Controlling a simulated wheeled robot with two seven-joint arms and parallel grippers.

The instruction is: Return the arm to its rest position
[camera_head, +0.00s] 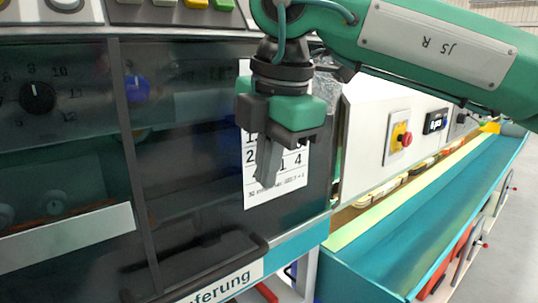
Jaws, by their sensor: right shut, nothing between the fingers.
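My right arm (440,45) is green with a light label plate and reaches in from the upper right. Its gripper (268,180) points down in front of a dark glass panel and a white number sheet (290,185). The dark fingers are together and hold nothing. The gripper covers part of the sheet. I cannot tell whether it touches the sheet or the panel. My left gripper is not in view.
A machine with dark glass doors (190,190) and a black handle (195,270) fills the left. To the right are a white box with a red knob (402,138) and a long teal trough (440,210). Open floor (515,240) lies at the far right.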

